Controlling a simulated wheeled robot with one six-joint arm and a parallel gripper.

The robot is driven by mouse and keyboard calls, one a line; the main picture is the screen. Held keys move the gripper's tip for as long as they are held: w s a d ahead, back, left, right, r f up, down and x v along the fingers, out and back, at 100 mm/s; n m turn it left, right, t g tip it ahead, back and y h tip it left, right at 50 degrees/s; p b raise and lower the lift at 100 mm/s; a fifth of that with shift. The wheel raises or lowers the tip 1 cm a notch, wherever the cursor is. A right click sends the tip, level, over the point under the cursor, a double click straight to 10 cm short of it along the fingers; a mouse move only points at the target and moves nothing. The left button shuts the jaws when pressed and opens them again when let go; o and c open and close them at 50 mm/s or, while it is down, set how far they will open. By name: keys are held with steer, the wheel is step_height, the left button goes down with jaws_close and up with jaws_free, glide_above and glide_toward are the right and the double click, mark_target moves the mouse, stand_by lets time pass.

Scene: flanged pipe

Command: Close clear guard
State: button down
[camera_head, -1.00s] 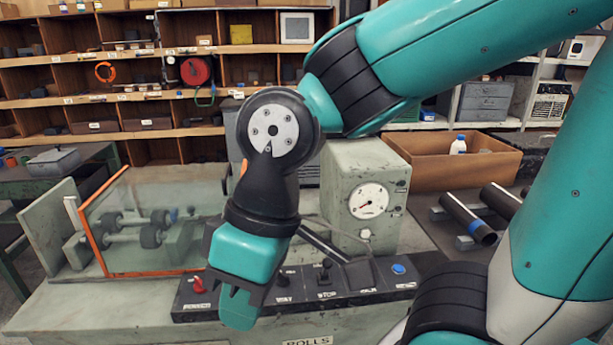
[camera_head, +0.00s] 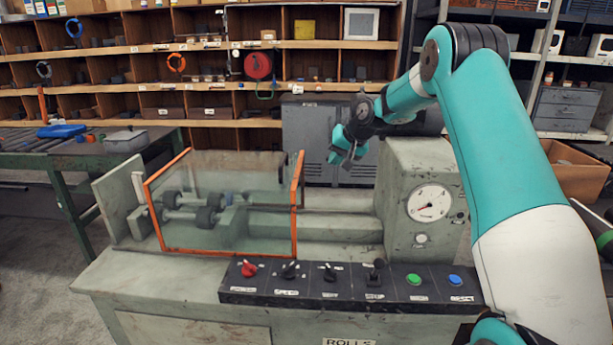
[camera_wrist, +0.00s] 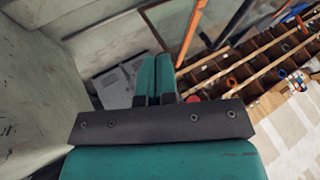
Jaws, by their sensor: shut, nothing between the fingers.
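The clear guard (camera_head: 250,178), a transparent panel with orange edges, stands at the left of the machine in the head view, in front of the black rollers (camera_head: 206,216). Its right orange edge stands upright, beside the open middle of the machine bed. My gripper (camera_head: 347,160) is above the bed, between that edge and the gauge housing, apart from the guard in this view. In the wrist view the teal fingers (camera_wrist: 154,78) are together and empty. An orange bar, apparently the guard's edge (camera_wrist: 190,35), shows just right of them.
The grey housing with a gauge (camera_head: 429,203) stands right of the bed. A black control panel (camera_head: 345,286) with knobs and buttons runs along the front. A grey cabinet (camera_head: 310,135) and wooden shelves (camera_head: 200,85) are behind. A green bench (camera_head: 90,150) stands at left.

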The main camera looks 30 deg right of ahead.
steer(key=w+a+f+p, duration=0.5)
steer(key=w+f, duration=0.2)
steer(key=shift+w+a+f, duration=0.15)
steer(key=shift+w, duration=0.05)
stand_by(0.3)
